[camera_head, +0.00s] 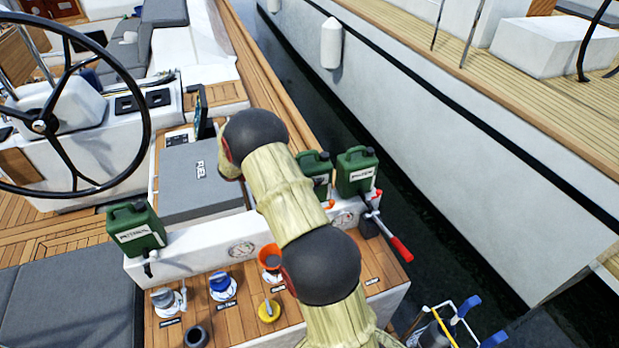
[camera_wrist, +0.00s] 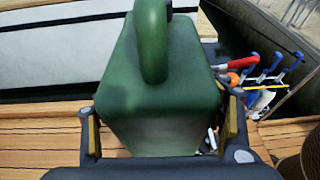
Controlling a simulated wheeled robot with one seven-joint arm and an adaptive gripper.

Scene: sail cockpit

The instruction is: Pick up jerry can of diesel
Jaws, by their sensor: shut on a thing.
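In the wrist view, a green jerry can (camera_wrist: 190,75) with a loop handle stands between the two fingers of my gripper (camera_wrist: 160,122). The fingers press on opposite sides of its body. Its label is not visible there. In the head view, my arm hides my gripper and covers part of a green can (camera_head: 318,163). Another green can (camera_head: 357,165) stands just right of it, and a third (camera_head: 136,222) stands at the left end of the white ledge. I cannot clearly read the labels or tell for certain which can I hold.
A steering wheel (camera_head: 42,127) and a grey hatch marked FUEL (camera_head: 200,178) lie to the left. Deck fittings, including a blue one (camera_head: 222,286), sit in front. A red-handled tool (camera_head: 400,249) is beside the right can. Dark water separates the neighbouring white hull (camera_head: 480,190).

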